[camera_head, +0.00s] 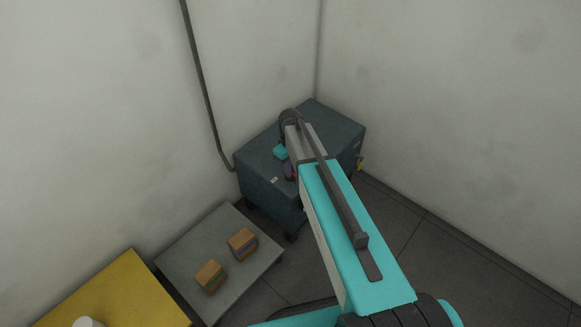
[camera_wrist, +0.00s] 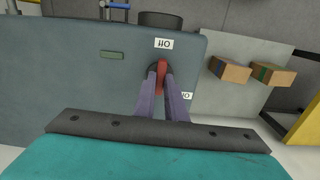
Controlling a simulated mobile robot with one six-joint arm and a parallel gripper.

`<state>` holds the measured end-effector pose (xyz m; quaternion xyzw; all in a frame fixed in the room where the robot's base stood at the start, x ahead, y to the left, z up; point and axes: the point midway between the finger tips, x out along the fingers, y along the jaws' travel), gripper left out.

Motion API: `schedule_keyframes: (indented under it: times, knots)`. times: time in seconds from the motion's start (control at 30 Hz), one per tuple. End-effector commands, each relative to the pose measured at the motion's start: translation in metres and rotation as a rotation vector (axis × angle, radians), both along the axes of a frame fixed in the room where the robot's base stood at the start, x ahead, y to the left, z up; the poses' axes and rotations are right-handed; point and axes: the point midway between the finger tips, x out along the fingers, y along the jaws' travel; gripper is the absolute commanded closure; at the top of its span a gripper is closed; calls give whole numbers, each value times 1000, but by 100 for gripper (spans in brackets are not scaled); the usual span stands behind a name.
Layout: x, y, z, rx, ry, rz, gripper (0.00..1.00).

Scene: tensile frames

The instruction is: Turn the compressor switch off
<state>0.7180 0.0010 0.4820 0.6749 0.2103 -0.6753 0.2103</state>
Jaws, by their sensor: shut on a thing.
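The compressor (camera_head: 265,196) is a dark blue-grey box in the corner, with my arm reaching over it. In the wrist view, its top panel (camera_wrist: 85,75) carries a red switch handle (camera_wrist: 161,72). My gripper (camera_wrist: 162,88) is shut on this handle, one purple-grey finger on each side. A white label (camera_wrist: 163,43), upside down and seeming to read OFF, lies just beyond the handle's tip. A second label (camera_wrist: 187,96), seemingly ON, is partly hidden by the right finger. The handle appears to point toward the OFF label. In the head view, my arm hides most of the switch.
A low grey table (camera_head: 190,245) beside the compressor holds two small brown boxes, (camera_head: 242,243) and (camera_head: 211,277). A yellow surface (camera_head: 120,295) stands at the lower left. A dark pipe (camera_head: 203,90) runs down the wall. The floor at right is clear.

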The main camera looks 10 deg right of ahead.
Motion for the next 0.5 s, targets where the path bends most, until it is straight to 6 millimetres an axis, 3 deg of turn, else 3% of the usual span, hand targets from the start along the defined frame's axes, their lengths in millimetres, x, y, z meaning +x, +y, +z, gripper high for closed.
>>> schedule_keyframes:
  times: [0.5]
  knots:
    - [1,0,0,0,-2,42,100]
